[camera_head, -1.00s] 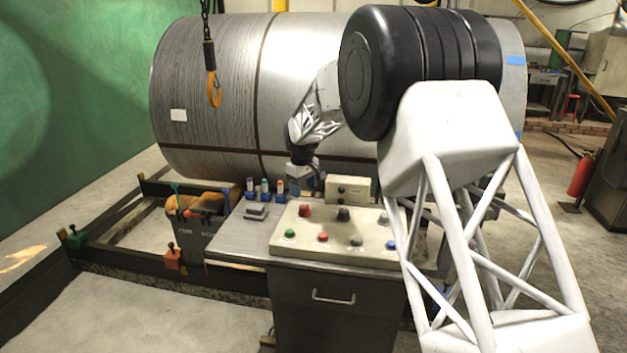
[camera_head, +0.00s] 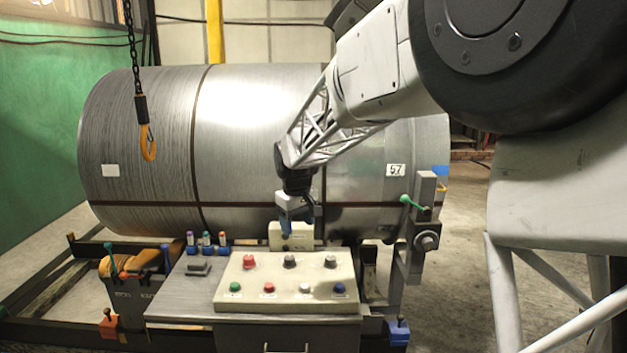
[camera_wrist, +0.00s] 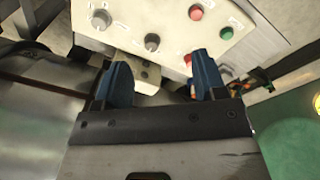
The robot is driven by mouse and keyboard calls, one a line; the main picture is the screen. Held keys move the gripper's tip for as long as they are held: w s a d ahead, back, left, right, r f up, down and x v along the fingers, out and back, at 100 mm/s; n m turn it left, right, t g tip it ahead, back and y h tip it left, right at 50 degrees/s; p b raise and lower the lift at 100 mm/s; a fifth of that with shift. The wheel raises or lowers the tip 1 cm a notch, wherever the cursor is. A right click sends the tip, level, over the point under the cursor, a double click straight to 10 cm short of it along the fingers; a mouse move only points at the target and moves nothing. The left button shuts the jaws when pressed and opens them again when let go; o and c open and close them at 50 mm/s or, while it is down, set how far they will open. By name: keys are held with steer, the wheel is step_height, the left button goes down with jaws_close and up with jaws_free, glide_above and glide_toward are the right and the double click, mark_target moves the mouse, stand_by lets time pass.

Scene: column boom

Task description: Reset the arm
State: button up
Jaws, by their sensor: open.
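My gripper (camera_head: 297,215) points down over the back of the beige control panel (camera_head: 235,300). It is in front of the large steel coil (camera_head: 240,120). In the wrist view, the two blue fingers of my gripper (camera_wrist: 163,75) are spread apart with nothing between them. The control panel (camera_wrist: 165,12) with its buttons and knobs lies beyond the fingertips there. A small beige box (camera_head: 275,241) stands behind the panel, just below and partly hidden by my gripper.
A chain with an orange hook (camera_head: 148,143) hangs at the left. Several small colored-top tubes (camera_head: 207,240) and a grey block (camera_head: 199,268) sit left of the panel. A post with a green-knobbed lever (camera_head: 412,203) stands to its right.

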steer(key=s+d+r+m, duration=0.2)
steer(key=s+d+r, duration=0.1)
steer(key=s+d, duration=0.55)
steer(key=s+d+r+m, duration=0.2)
steer(key=s+d, duration=0.4)
steer(key=s, duration=0.6)
steer(key=s+d+f+m, duration=0.1)
steer(key=s+d, duration=0.1)
steer(key=s, duration=0.5)
steer(key=s+d+f+m+t, duration=0.1)
steer(key=s+d+f, duration=0.1)
steer(key=s, duration=0.6)
steer(key=s+d+f+m, duration=0.2)
steer(key=s+d, duration=0.2)
steer(key=s, duration=0.4)
steer(key=shift+f+t, duration=0.15)
steer(key=shift+t, duration=0.15)
steer(key=shift+d, duration=0.1)
